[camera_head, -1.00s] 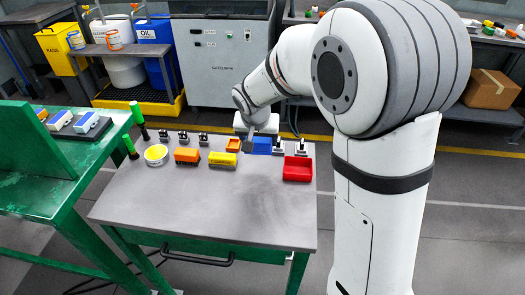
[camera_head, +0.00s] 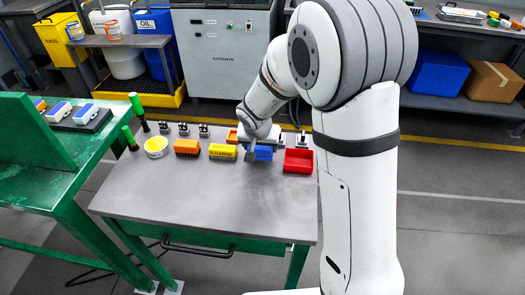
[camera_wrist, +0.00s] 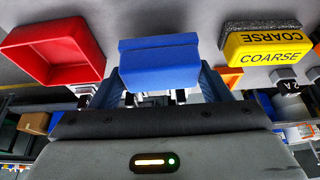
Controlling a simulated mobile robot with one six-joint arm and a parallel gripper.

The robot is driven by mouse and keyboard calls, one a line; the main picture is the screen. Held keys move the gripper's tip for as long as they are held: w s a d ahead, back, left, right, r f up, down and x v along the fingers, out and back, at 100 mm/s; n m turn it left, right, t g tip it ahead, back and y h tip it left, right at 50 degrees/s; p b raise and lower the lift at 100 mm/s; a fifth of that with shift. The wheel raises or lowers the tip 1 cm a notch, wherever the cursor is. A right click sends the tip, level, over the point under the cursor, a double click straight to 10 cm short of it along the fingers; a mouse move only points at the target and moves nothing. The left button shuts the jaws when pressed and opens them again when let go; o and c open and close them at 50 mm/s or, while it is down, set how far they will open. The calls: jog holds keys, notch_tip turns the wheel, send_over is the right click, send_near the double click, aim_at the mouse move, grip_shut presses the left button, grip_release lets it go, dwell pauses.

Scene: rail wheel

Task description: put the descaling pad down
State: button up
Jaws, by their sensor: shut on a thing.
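A plain blue block (camera_head: 263,153), which I take to be the descaling pad, is in my gripper (camera_head: 252,149) over the back right part of the grey table (camera_head: 205,205). In the wrist view the blue block (camera_wrist: 160,64) sits between the two fingers of my gripper (camera_wrist: 160,82), which is shut on it. It hangs low; I cannot tell whether its underside touches the table. Its underside and any marking are hidden.
A red tray (camera_head: 298,161) stands just right of the block. A yellow block marked COARSE (camera_head: 222,152) is to its left, then an orange block (camera_head: 187,147) and a yellow round tin (camera_head: 156,147). Small black fixtures (camera_head: 183,129) line the back. The table's front is bare.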

notch_tip(320, 180, down, 2)
jog(key=shift+f+b, duration=0.1)
jog(key=shift+b, duration=0.2)
jog(key=shift+c, duration=0.3)
jog(key=o, duration=1)
jog(key=shift+s+f, duration=0.1)
jog(key=shift+s, duration=0.05)
jog(key=shift+o, duration=0.2)
jog(key=shift+s+f, duration=0.1)
jog(key=shift+f, duration=0.1)
